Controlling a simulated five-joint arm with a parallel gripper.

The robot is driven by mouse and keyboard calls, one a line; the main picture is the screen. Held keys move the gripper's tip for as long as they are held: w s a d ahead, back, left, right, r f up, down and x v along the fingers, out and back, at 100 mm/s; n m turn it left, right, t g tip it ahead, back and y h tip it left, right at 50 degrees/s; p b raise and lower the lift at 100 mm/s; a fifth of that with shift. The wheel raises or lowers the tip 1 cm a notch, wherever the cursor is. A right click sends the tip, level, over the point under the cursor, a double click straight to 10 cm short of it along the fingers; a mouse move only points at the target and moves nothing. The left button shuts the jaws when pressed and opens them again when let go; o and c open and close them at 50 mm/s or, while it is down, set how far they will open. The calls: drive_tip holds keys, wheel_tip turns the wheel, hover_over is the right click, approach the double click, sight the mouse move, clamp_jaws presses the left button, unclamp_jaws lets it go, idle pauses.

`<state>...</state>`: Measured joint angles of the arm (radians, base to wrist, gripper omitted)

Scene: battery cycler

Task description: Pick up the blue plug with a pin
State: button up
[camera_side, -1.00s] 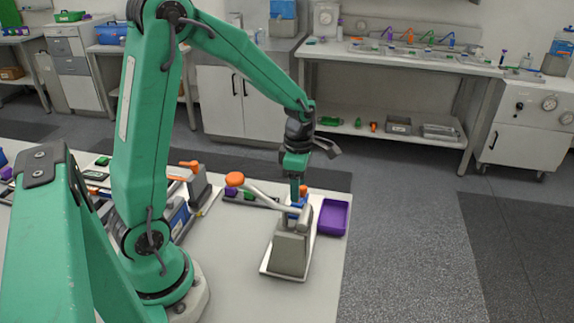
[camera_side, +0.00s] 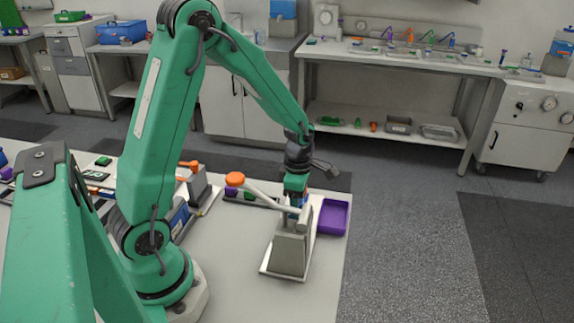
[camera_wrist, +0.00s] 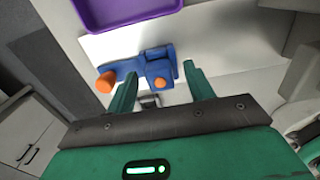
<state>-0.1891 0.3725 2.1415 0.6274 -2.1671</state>
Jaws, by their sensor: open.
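The blue plug (camera_wrist: 158,65) shows in the wrist view as a blue block with a small orange round tip, which may be its pin. A blue arm with an orange end (camera_wrist: 105,82) reaches left from beside it; I cannot tell whether they are one piece. My gripper (camera_wrist: 160,74) is open, its two green fingers apart on the left and right of the plug's near part. No grip on it shows. In the side view my gripper (camera_side: 297,196) points down behind the grey press-like fixture (camera_side: 289,247), which hides most of the plug and the fingertips.
A purple tray (camera_side: 333,217) stands just right of the fixture at the table's edge; it also shows at the top of the wrist view (camera_wrist: 128,20). A lever with an orange knob (camera_side: 235,179) sticks out left. The front of the white table (camera_side: 235,280) is clear.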

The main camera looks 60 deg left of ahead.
drive_tip(key=shift+c, duration=0.2)
clamp_jaws()
drive_tip(key=shift+r, duration=0.15)
wheel_tip(320, 180, up, 10)
idle(0.9)
drive_tip(key=shift+w, duration=0.1)
idle(0.4)
drive_tip(key=w+d+f, duration=0.3)
drive_tip(key=w+d, duration=0.2)
drive_tip(key=w, duration=0.2)
drive_tip(key=shift+w+d, duration=0.3)
drive_tip(key=shift+w, duration=0.05)
